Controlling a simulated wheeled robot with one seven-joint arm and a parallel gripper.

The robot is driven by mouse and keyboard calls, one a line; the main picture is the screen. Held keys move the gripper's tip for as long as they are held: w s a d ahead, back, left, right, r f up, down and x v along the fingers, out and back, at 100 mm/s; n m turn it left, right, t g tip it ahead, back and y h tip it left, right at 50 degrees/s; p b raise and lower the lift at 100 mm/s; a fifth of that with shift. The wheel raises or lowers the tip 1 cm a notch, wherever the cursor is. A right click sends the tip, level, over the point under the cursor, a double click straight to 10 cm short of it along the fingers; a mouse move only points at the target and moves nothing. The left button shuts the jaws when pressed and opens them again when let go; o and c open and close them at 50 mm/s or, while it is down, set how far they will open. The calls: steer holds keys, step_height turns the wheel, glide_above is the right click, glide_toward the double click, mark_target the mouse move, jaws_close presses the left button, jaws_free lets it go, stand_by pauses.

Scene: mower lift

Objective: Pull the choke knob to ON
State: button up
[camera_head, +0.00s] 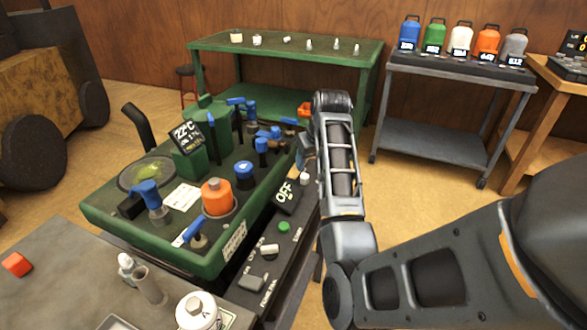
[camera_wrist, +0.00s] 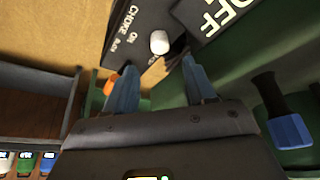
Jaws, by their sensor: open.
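The choke knob is a small white cap (camera_wrist: 159,42) on a dark panel (camera_wrist: 125,35) marked CHOKE, ON and a second, hard-to-read word. In the head view a small pale knob (camera_head: 305,178) beside the OFF sign (camera_head: 287,195) appears to be the same one. The OFF sign also shows in the wrist view (camera_wrist: 212,14). My gripper (camera_wrist: 158,72) is open, its two blue-grey fingers spread to either side below the knob in the picture. Nothing is between the fingers, and I see no contact with the knob. My arm partly hides the gripper in the head view.
The green machine deck (camera_head: 160,240) carries blue-handled valves, an orange cap (camera_head: 217,195) and a 22°C display (camera_head: 187,135). A green button (camera_head: 284,226) and a white knob (camera_head: 269,249) sit lower on the dark panel. A grey cart (camera_head: 440,140) with several coloured bottles stands behind right.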

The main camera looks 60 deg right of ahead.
mark_target(305, 176)
steer(key=x, duration=0.7)
steer(key=shift+w+f, duration=0.15)
steer(key=shift+f, duration=0.15)
jaws_close()
stand_by(0.4)
